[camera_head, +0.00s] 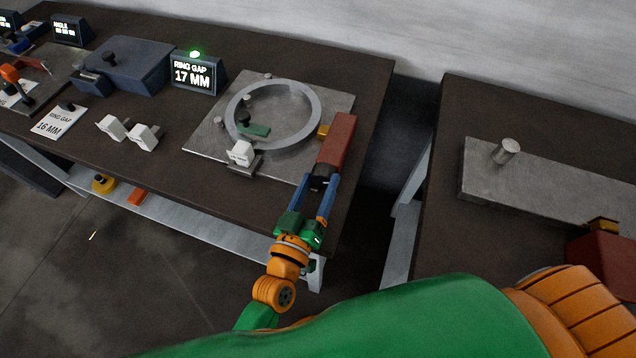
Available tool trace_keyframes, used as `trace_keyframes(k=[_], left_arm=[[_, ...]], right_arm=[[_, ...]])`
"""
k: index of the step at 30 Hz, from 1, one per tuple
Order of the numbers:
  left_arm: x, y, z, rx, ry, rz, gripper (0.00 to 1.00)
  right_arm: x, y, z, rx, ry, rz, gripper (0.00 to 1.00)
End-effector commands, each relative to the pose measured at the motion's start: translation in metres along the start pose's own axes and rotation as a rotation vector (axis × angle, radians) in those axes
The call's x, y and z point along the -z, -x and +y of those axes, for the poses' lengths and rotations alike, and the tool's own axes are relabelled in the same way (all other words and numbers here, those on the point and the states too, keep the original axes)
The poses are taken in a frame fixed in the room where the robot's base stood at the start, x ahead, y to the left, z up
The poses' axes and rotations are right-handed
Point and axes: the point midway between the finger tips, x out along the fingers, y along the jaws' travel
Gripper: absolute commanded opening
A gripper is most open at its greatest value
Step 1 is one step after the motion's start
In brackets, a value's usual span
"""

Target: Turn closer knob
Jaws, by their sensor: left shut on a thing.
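A red block (336,142) stands at the right side of the grey plate (205,136) on the left table. A dark knob (320,181) is at its near end, partly hidden by my fingers. My left gripper (317,187) reaches up from below, its two blue fingers on either side of the knob, shut on it. A metal ring (315,118) lies on the plate, left of the red block. A display (194,75) behind it reads "RING GAP 17 MM", with a green light on top. My right gripper is out of view.
A card (58,121) reads "RING GAP 16 MM". Two white blocks (143,137) and a dark blue box (130,64) stand on the left table. A second table (500,100) with a grey plate (540,186) is at right, across a gap.

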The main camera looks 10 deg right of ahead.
Motion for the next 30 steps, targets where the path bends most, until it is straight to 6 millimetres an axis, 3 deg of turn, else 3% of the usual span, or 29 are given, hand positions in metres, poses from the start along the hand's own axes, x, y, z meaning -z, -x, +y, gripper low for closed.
trace_keyframes(k=[2,3,6,14,24,30], left_arm=[[0.000,0.000,0.000,0.000,-0.001,-0.001,0.10],[0.000,0.000,0.000,0.000,-0.001,-0.001,0.74],[0.000,0.000,0.000,0.000,-0.002,0.000,0.96],[0.000,0.001,0.000,0.000,-0.003,-0.001,0.96],[-0.002,0.062,-0.001,0.001,-0.003,-0.003,0.96],[-0.001,0.071,0.000,0.000,-0.002,-0.001,0.96]], right_arm=[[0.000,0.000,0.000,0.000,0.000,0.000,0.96],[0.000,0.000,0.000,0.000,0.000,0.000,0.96],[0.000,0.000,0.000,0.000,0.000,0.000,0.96],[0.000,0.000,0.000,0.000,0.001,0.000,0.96],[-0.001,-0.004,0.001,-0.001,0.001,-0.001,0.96],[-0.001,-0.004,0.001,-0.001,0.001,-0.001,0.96]])
